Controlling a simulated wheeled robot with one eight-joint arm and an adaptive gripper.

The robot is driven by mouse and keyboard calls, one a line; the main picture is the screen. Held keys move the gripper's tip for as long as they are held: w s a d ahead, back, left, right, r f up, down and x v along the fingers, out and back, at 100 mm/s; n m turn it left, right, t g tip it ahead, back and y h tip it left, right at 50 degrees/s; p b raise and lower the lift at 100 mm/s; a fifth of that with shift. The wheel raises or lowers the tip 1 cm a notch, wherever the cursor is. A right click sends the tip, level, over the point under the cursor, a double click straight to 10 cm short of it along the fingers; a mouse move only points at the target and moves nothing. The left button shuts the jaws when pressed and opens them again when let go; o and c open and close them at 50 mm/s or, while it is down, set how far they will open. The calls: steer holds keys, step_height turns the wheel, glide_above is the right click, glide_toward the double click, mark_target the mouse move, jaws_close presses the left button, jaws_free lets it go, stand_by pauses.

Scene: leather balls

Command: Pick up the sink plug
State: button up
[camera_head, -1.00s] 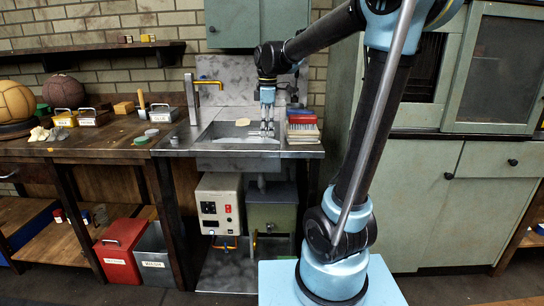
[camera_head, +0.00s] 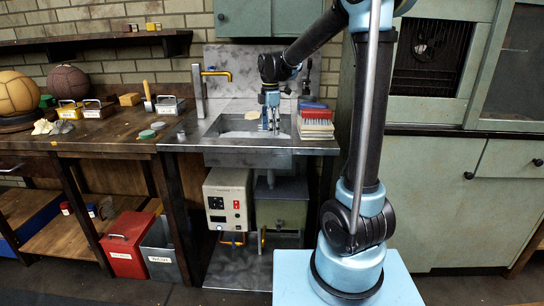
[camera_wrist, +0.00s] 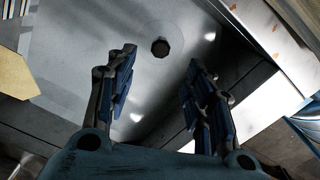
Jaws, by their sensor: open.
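The sink plug appears as a small dark round piece (camera_wrist: 160,47) on the grey floor of the metal sink, inside a paler ring. I cannot tell how far it stands above the drain. In the head view the sink (camera_head: 220,142) is set in the bench, and the plug cannot be made out there. My gripper (camera_head: 270,126) points down over the sink. In the wrist view my gripper (camera_wrist: 162,60) is open and empty, with the plug showing between and just beyond its two fingertips. No contact is visible.
A stack of books or boxes (camera_head: 316,122) stands right of the sink. A pale yellow flat piece (camera_wrist: 14,72) lies at the sink's edge. Tins and balls crowd the bench to the left.

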steer(key=shift+f, duration=5.05)
steer(key=c, duration=1.1)
